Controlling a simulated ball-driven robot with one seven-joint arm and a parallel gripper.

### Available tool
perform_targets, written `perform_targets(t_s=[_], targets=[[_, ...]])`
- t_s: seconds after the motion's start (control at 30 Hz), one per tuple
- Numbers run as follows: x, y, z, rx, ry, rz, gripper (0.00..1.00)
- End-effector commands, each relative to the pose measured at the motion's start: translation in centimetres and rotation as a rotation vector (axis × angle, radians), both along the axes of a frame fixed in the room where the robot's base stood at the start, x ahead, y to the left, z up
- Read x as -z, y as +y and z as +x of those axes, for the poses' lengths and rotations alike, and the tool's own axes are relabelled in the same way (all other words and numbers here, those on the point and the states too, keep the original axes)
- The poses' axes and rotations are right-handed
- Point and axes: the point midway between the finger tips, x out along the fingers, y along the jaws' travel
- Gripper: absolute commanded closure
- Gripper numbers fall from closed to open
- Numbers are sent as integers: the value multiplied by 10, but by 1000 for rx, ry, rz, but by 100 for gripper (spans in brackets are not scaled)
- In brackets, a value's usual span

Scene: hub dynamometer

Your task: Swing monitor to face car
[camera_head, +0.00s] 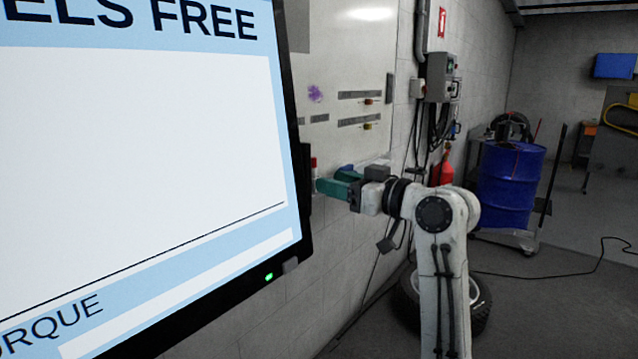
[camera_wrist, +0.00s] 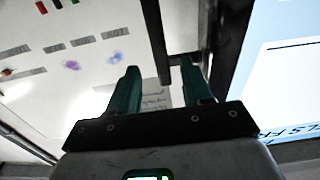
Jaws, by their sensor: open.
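The monitor (camera_head: 150,180) fills the left of the head view, its lit screen angled toward me, with large text and a green light on its lower frame. In the wrist view its dark frame and bright screen (camera_wrist: 288,65) are at the right. A dark bar (camera_wrist: 153,35), perhaps a handle, runs beside the frame. My gripper (camera_head: 330,181) has green fingers and is just right of the monitor's right edge. In the wrist view my gripper (camera_wrist: 159,64) is open, and the bar's lower end shows between the fingertips. I cannot tell whether they touch it.
A whiteboard (camera_head: 345,75) with markers hangs on the wall behind the gripper. A grey electrical box (camera_head: 440,78) with cables is on the wall. A blue drum (camera_head: 510,185) on a cart and a tyre (camera_head: 408,302) stand at the right. A cable (camera_head: 560,272) crosses the open floor.

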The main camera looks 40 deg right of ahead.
Motion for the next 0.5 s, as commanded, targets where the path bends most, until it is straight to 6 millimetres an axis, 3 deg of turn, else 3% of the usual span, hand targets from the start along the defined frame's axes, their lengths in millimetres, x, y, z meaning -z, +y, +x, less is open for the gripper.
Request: perform_targets(t_s=[0.2, 0.5], targets=[[0, -5, -20, 0, 0, 0, 51], [0, -6, -22, 0, 1, 0, 51]])
